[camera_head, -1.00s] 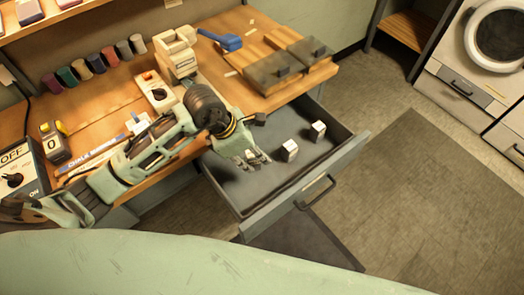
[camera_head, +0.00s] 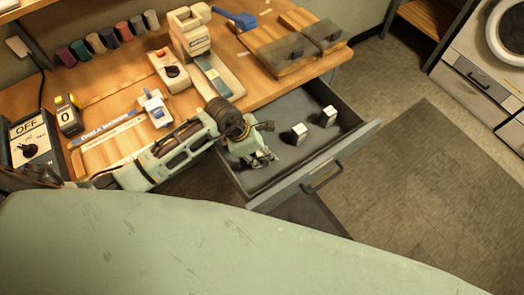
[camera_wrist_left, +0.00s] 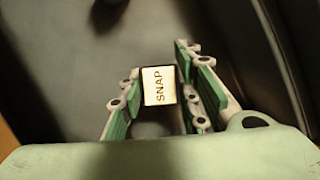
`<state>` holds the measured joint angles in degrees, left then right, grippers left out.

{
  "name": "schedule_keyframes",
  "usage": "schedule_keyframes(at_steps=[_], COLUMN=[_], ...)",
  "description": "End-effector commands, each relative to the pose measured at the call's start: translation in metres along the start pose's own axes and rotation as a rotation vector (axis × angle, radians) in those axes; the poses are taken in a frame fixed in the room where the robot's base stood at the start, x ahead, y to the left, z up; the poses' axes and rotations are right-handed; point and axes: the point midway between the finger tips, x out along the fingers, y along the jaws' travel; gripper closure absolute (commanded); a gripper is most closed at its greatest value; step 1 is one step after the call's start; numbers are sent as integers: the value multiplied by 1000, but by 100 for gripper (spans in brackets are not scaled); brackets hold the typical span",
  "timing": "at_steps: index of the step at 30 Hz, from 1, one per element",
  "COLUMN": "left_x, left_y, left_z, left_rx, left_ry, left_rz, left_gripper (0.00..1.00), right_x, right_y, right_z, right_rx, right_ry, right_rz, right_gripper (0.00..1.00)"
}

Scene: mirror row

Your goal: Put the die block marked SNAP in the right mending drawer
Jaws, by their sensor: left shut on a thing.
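The die block marked SNAP (camera_wrist_left: 159,86) is a small pale block with dark edges, its lettered face toward the left wrist camera. My left gripper (camera_wrist_left: 160,95) is shut on it, one finger on each side. In the head view my left gripper (camera_head: 264,160) hangs over the near left part of the open drawer (camera_head: 350,146), and the block is hidden there. I cannot tell whether the block touches the drawer floor. My right gripper is not in view.
Two white-topped blocks (camera_head: 299,133) (camera_head: 328,116) stand in the drawer, right of the gripper. The workbench above holds a row of spools (camera_head: 110,38), a blue-handled tool (camera_head: 235,18) and a switch box (camera_head: 30,145). Bare floor (camera_head: 430,180) lies to the right.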

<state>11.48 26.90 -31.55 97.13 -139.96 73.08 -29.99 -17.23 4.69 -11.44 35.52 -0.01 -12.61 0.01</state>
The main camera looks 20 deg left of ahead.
Motion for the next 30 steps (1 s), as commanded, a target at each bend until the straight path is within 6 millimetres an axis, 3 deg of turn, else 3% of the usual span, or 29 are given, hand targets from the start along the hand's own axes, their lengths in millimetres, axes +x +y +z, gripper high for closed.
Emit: schedule_keyframes(at_steps=[2, 3, 9, 21, 30], left_x=[3, 2, 2, -5, -64], left_y=[0, 0, 0, 1, 1], left_z=[-1, -1, -1, 0, 0], left_rx=[1, 0, 0, 1, 5], left_ry=[-1, 0, 0, -1, 0], left_rz=[1, 0, 0, 2, 5], left_gripper=[100, 67, 51, 51, 51], right_x=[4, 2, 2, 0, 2], right_y=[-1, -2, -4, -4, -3], right_z=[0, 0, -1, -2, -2], right_rx=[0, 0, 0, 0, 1], right_ry=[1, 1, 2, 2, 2], right_rz=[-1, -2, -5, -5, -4], right_gripper=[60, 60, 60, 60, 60])
